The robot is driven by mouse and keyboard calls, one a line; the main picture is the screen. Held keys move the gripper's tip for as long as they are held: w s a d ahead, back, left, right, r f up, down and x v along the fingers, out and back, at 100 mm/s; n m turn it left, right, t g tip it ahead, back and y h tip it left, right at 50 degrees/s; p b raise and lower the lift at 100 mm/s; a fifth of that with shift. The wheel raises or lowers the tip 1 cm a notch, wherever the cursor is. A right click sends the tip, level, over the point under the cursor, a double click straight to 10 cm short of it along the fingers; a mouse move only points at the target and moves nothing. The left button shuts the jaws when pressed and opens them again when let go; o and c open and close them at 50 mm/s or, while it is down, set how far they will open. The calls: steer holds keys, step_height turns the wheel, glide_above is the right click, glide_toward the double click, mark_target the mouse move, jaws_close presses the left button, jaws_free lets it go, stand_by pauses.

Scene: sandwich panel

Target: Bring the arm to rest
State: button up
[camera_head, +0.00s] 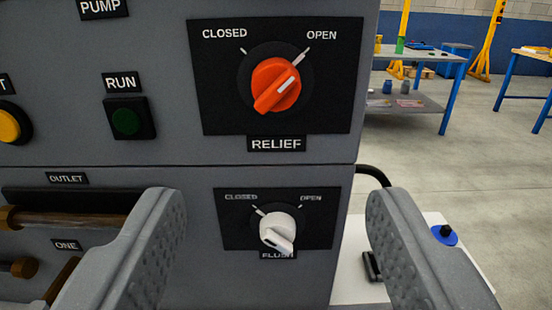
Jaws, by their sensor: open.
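My gripper (275,225) shows at the bottom of the view as two grey, studded fingers set wide apart. It is open, with nothing between the fingers. The grey panel (170,100) stands ahead and fills the left and middle. Behind the gap between the fingers is the white FLUSH knob (277,232), its handle tilted toward the lower right. Above it is the orange RELIEF knob (276,85), whose white line points up and right toward OPEN. I cannot tell how far the fingers are from the panel, and no contact shows.
The dark green RUN button (126,121), a yellow button (10,124) and a brown OUTLET bar (70,219) are on the panel's left. A white surface with a blue-and-black piece (444,235) lies at the lower right. Blue-legged tables (415,100) stand beyond open floor.

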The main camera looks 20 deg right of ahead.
steer(key=w+a+r+n+g, duration=0.2)
steer(key=w+a+r+n, duration=0.1)
steer(key=w+r, duration=0.9)
steer(key=w+a+r+h, duration=0.1)
steer(key=w+a+r, duration=0.1)
steer(key=a+r, duration=0.35)
steer(key=w+a+r, duration=0.1)
steer(key=a+r, duration=0.2)
steer(key=r, duration=0.5)
steer(key=s+a+r+y, duration=0.2)
steer(key=a+r, duration=1.1)
steer(key=a, duration=0.2)
steer(key=s+a+r+y, duration=0.2)
steer(key=s+a+r, duration=0.2)
steer(key=a, duration=0.4)
steer(key=s+a+r+y, duration=0.3)
steer(key=s+a+r, duration=0.15)
steer(key=a, duration=0.35)
step_height(320, 180, down, 8)
steer(key=b, duration=0.7)
steer(key=shift+w+d+r+n, duration=0.15)
steer(key=shift+n, duration=0.15)
steer(key=shift+c, duration=0.4)
